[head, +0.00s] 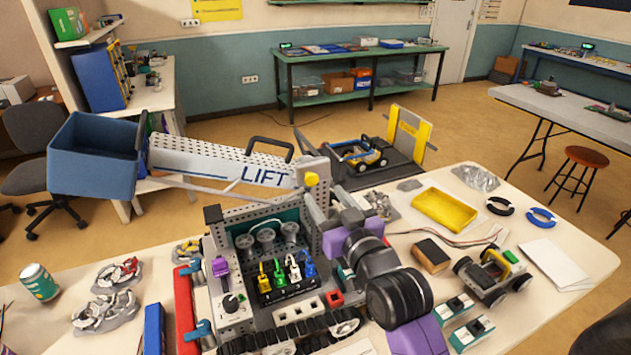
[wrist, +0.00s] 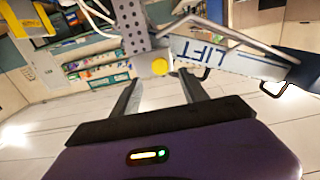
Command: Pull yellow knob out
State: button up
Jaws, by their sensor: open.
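The yellow knob (head: 311,179) is a small round button on the grey perforated bracket at the right end of the white LIFT arm (head: 220,170). In the wrist view the yellow knob (wrist: 159,66) shows just ahead of my fingertips, roughly centred between them. My gripper (wrist: 158,78) is open, with one finger on each side and nothing between them. Whether a finger touches the knob cannot be told. In the head view my purple and black arm reaches up from the lower right, just below the knob, and hides part of the bracket.
A blue bin (head: 95,155) is on the left end of the LIFT arm. Below the arm stands a control panel with coloured switches (head: 285,272). A yellow tray (head: 445,208) and a small wheeled vehicle (head: 490,272) are on the table to the right.

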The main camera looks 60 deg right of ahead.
aim_at(313, 180)
jog(key=p+x, duration=0.1)
jog(key=x, duration=0.5)
grip_shut()
dwell(1.4)
